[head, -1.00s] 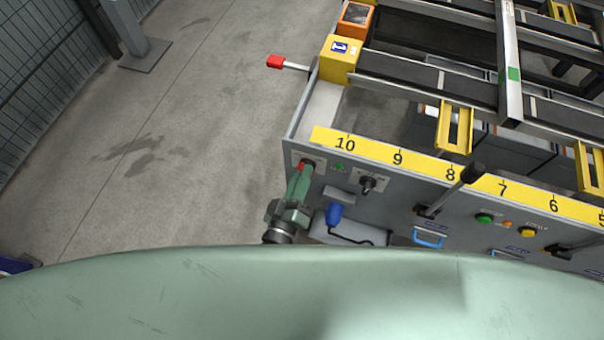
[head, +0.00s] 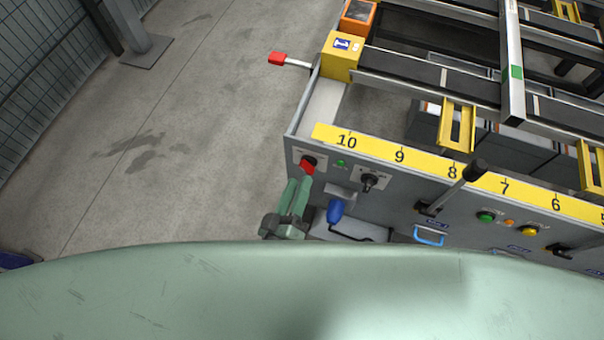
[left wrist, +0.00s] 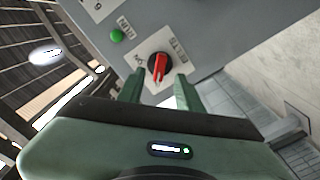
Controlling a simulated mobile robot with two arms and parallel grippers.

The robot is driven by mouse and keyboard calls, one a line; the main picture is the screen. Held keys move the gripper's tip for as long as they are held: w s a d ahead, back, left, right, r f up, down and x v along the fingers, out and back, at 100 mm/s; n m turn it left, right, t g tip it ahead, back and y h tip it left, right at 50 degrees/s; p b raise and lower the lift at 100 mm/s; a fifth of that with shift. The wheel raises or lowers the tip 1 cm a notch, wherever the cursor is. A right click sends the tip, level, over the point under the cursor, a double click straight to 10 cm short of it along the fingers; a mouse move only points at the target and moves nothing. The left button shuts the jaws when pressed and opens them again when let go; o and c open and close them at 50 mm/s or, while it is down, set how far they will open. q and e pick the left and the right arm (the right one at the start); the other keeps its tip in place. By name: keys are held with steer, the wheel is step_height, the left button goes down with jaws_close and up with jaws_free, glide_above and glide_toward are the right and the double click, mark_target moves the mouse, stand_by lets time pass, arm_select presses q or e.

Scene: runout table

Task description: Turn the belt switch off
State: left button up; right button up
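The belt switch (head: 308,165) is a red rotary knob on a pale plate at the left end of the grey front panel. It also shows in the left wrist view (left wrist: 158,67), its red handle standing roughly upright in that picture, with small lettering around it that is hard to read. My left gripper (head: 297,184) is just in front of the switch. In the left wrist view its two green fingers (left wrist: 160,76) are spread, one on each side of the knob and slightly short of it, with nothing held. My right gripper is out of view.
A green lamp (head: 340,163) and a black knob (head: 369,182) sit right of the switch. A blue-handled item (head: 335,212), a black lever (head: 473,172) and a yellow numbered scale (head: 400,157) are along the panel. The floor at left (head: 200,120) is clear.

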arm_select(q)
steer(key=v, duration=0.3)
steer(key=shift+s+a, duration=0.15)
steer(key=shift+s, duration=0.2)
steer(key=shift+f, duration=0.1)
